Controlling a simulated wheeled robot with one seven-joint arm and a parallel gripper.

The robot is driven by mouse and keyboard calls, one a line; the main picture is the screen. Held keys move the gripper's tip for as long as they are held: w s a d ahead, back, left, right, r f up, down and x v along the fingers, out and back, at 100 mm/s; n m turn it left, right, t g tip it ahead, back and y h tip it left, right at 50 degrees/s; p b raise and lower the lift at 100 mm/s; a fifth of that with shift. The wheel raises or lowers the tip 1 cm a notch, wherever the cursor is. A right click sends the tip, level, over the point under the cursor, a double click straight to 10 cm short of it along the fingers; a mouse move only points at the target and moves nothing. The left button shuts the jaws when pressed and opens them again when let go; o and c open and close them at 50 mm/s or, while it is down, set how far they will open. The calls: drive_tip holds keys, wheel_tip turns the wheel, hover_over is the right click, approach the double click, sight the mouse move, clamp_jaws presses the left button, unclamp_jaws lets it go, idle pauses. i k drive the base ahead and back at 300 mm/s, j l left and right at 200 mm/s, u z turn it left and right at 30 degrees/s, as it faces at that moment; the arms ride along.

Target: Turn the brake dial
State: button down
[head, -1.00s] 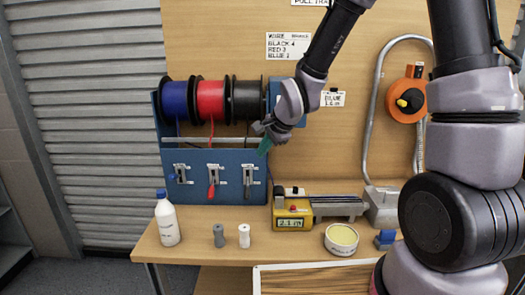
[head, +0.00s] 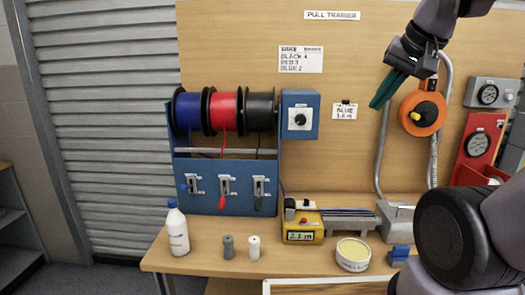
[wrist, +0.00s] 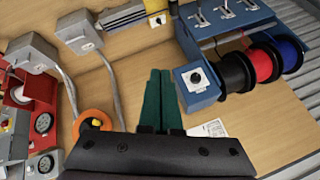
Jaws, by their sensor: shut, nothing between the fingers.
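The brake dial (head: 300,119) is a black knob on a white plate, on the front of a blue box (head: 300,98) right of the wire spools. In the wrist view, which is upside down, the dial (wrist: 196,77) shows right of my fingers. My gripper (head: 378,103) is up in front of the board, well right of the dial and apart from it. Its green fingers (wrist: 159,75) are shut together and empty. The dial is unobstructed in both views.
Blue, red and black spools (head: 226,111) sit on a blue rack with several levers (head: 224,188). An orange reel (head: 422,113) hangs right of my gripper. A bottle (head: 177,229), a yellow meter (head: 303,228) and a round tin (head: 353,255) stand on the bench.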

sight(300, 119)
drive_tip(key=k+j+z, duration=0.15)
drive_tip(key=z, duration=0.25)
drive_tip(key=k+j+z, duration=0.15)
drive_tip(key=z, duration=0.2)
drive_tip(key=k+j+z, duration=0.1)
drive_tip(key=z, duration=0.3)
drive_tip(key=k+l, duration=0.05)
